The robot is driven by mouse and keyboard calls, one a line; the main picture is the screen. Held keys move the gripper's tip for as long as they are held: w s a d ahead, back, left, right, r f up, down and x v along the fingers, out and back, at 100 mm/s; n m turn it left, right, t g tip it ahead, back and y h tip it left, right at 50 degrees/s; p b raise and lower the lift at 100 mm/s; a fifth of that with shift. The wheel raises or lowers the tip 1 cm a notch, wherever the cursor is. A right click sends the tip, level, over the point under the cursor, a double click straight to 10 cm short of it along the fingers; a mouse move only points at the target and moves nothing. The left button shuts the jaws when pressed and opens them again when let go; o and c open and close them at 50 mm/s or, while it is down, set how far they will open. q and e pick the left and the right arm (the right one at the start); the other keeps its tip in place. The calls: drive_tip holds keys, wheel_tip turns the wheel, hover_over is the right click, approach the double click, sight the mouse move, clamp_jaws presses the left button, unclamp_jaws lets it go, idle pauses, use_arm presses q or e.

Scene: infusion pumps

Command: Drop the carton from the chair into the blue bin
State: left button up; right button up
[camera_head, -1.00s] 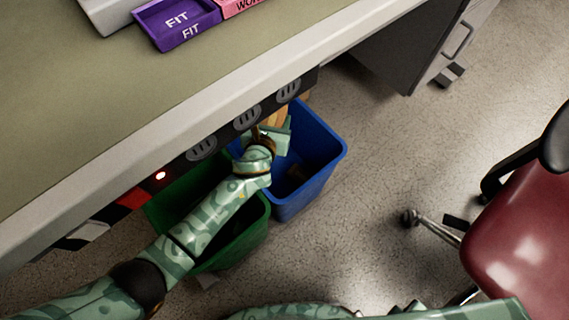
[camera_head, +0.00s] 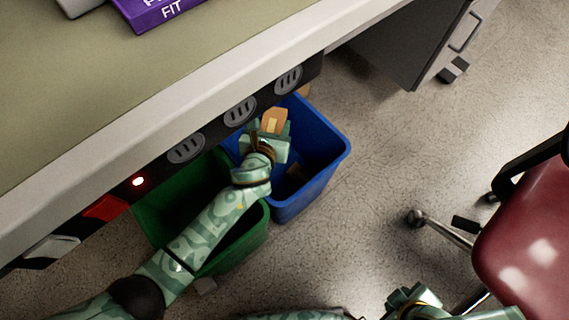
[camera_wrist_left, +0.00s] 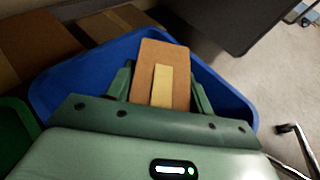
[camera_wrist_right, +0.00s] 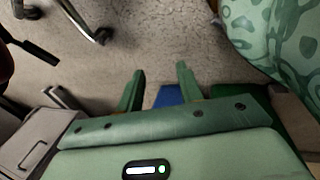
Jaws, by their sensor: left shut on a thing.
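The carton (camera_head: 274,121) is a small brown box with a pale tape strip. My left gripper (camera_head: 266,138) is shut on it and holds it over the back left part of the blue bin (camera_head: 300,204). The left wrist view shows the carton (camera_wrist_left: 148,58) upright between the two fingers (camera_wrist_left: 160,88), with the blue bin's rim (camera_wrist_left: 60,82) around and below it. The carton's lower end is hidden by the gripper. My right gripper (camera_wrist_right: 160,82) is open and empty over the floor; it also shows at the head view's bottom edge (camera_head: 412,298).
A green bin (camera_head: 165,205) stands left of the blue bin, under my left arm. The desk edge (camera_head: 215,95) with its socket strip overhangs close behind. Brown boxes (camera_wrist_left: 30,45) lie beyond the bins. The red chair (camera_head: 530,240) is at right; floor between is clear.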

sight(270, 131)
use_arm(q)
drive_tip(key=o, duration=1)
drive_tip(key=shift+o, duration=0.2)
use_arm(e)
drive_tip(key=shift+r, duration=0.1)
